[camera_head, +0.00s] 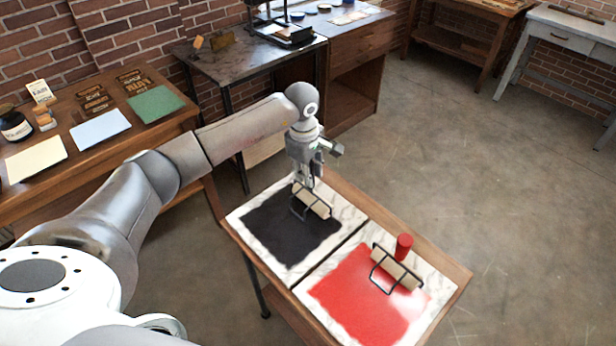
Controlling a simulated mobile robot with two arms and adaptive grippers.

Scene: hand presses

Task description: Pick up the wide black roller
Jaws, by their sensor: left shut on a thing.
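The wide black roller (314,203) is at the upper right part of the black ink patch, on the left marble slab. It has a pale tan cylinder and a thin dark wire frame. My left gripper (306,183) points down right above it and is shut on it, around the handle end. The fingers hide the handle. I cannot tell whether the roller touches the slab or hangs just above it. My right gripper is not in view.
A second roller (398,270) with a red handle stands on the red ink of the right slab (443,284). A wooden bench (75,160) with paper sheets is at left. A metal-topped table (240,66) with a press is behind. The floor at right is clear.

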